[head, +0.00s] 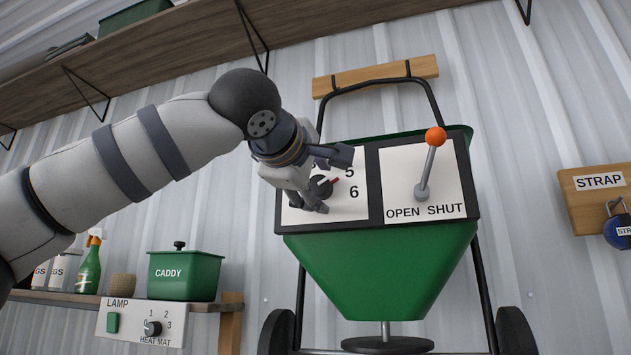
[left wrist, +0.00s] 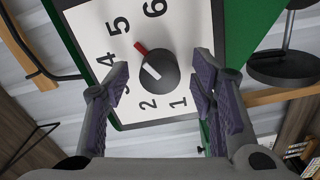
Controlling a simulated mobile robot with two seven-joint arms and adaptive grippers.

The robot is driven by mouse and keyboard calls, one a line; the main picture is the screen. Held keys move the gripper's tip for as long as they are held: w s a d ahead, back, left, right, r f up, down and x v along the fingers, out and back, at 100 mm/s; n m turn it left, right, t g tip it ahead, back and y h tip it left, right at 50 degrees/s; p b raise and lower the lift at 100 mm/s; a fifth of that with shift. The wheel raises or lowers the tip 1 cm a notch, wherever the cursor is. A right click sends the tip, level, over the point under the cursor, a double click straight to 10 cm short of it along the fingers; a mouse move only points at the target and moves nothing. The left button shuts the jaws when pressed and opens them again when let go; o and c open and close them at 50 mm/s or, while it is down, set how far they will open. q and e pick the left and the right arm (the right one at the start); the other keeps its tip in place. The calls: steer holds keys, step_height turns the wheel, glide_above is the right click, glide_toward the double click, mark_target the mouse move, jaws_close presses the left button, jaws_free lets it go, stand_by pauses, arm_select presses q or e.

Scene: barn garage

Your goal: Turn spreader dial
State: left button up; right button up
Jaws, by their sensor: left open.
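The spreader dial (left wrist: 160,76) is a dark round knob with a white line and a red pointer. It sits on a white plate (head: 349,208) numbered 1 to 6. In the left wrist view the red pointer aims toward the 5. My left gripper (head: 330,182) is at the plate, its fingers open. In the left wrist view the gripper (left wrist: 160,92) has one finger on each side of the dial, with gaps showing. The dial (head: 320,187) is partly hidden by the gripper in the head view. My right gripper is not in view.
The green spreader hopper (head: 380,275) carries an orange-tipped lever (head: 429,165) on an OPEN/SHUT plate, right of the dial. A black handle frame (head: 437,108) rises behind. A shelf at lower left holds a green caddy (head: 185,277) above a lamp panel (head: 127,329).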

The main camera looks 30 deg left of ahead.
arm_select(q)
steer(key=v, duration=1.2)
